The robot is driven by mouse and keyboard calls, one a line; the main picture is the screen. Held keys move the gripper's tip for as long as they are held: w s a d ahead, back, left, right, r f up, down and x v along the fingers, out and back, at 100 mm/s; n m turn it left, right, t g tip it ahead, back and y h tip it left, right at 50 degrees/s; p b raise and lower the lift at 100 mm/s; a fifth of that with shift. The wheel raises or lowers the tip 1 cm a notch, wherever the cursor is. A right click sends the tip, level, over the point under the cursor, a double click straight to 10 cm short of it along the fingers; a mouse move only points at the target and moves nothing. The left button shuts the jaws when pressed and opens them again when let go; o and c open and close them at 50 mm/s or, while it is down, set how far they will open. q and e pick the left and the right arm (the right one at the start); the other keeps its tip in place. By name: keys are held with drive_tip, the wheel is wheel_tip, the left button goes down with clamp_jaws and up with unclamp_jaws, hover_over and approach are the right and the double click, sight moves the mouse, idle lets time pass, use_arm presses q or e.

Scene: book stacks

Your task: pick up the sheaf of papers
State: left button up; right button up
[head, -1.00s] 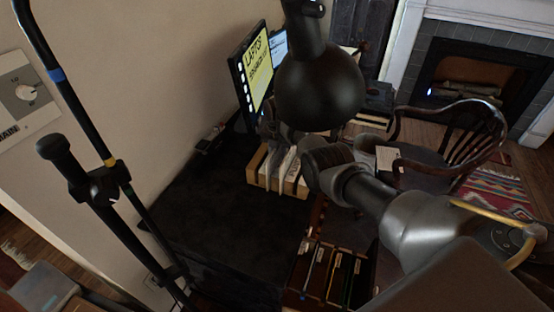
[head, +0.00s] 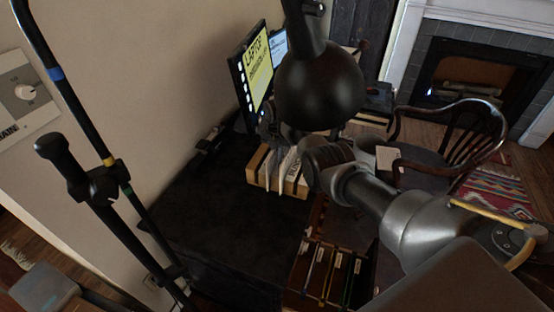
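White papers or booklets (head: 289,167) stand upright in a light wooden holder (head: 256,164) on the dark desk. I cannot tell whether these are the sheaf. A pale, flat sheet-like piece (head: 387,158) also shows by the chair, right of my wrist. My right arm reaches in from the right, and its gripper (head: 272,131) is at the back of the holder, near the monitor. The black lamp head and my wrist hide much of it, so its fingers and any contact are unclear. My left gripper is not in view.
A black lamp (head: 318,90) hangs over the desk in front of the monitor (head: 253,75). A wooden box of files (head: 330,275) is at the front right. The dark desk top (head: 215,215) left of the holder is clear. A wooden chair (head: 478,140) stands at right.

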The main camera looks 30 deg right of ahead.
clamp_jaws()
drive_tip(key=shift+r, duration=0.3)
wheel_tip(320, 180, up, 10)
idle(0.4)
